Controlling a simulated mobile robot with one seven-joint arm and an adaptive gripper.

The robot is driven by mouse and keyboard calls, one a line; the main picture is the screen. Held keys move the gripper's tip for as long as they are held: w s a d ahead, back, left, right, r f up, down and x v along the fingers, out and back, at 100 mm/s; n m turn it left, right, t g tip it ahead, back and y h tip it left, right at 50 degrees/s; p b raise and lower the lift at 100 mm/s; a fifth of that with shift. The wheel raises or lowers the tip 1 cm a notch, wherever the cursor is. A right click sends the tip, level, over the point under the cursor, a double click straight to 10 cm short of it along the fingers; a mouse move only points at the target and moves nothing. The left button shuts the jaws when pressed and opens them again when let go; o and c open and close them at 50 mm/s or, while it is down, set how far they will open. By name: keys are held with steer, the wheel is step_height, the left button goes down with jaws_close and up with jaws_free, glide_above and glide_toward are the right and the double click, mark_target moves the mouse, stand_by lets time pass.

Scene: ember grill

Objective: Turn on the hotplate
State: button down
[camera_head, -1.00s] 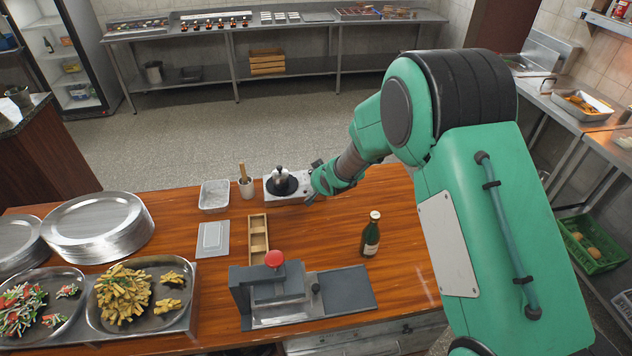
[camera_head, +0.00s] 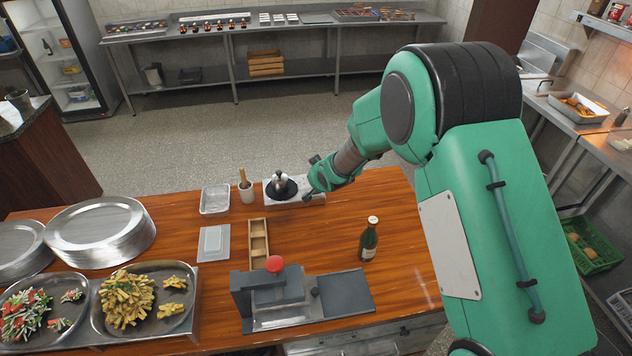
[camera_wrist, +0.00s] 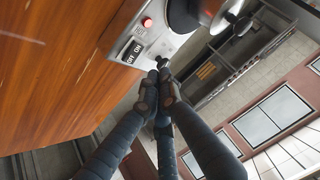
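The hotplate (camera_head: 312,198) is a pale metal box at the far edge of the wooden counter, with a dark round plate and a small pot (camera_head: 281,184) on it. In the wrist view, the hotplate front (camera_wrist: 178,40) carries a black switch (camera_wrist: 131,51) marked OFF and ON, and a round red lamp or button (camera_wrist: 148,22). I cannot tell whether it is lit. My gripper (camera_wrist: 161,74) has its dark fingers drawn together, tips just beside the switch panel. Contact is unclear. In the head view my gripper (camera_head: 311,180) is at the hotplate's right end, partly hidden by my arm.
A pestle in a white mortar (camera_head: 246,192) and a metal tray (camera_head: 215,199) stand left of the hotplate. Counter around the bottle is clear.

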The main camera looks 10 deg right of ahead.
steer(key=v, duration=1)
steer(key=shift+a, duration=0.85)
steer(key=shift+r, duration=0.1)
steer(key=s+d+r+g+h+b, duration=0.1)
steer(key=s+d+r, duration=0.2)
steer(key=s+r, duration=0.55)
steer(key=s+d+r+g+b, duration=0.1)
steer(key=s+d+r+b, duration=0.15)
steer(key=s+r, duration=0.65)
steer(key=s+d+r+g+b, duration=0.1)
steer(key=s, duration=2.4)
steer(key=shift+s+d+n, duration=0.15)
steer(key=shift+s+n, duration=0.15)
steer(key=shift+s, duration=0.05)
steer(key=shift+r, duration=0.15)
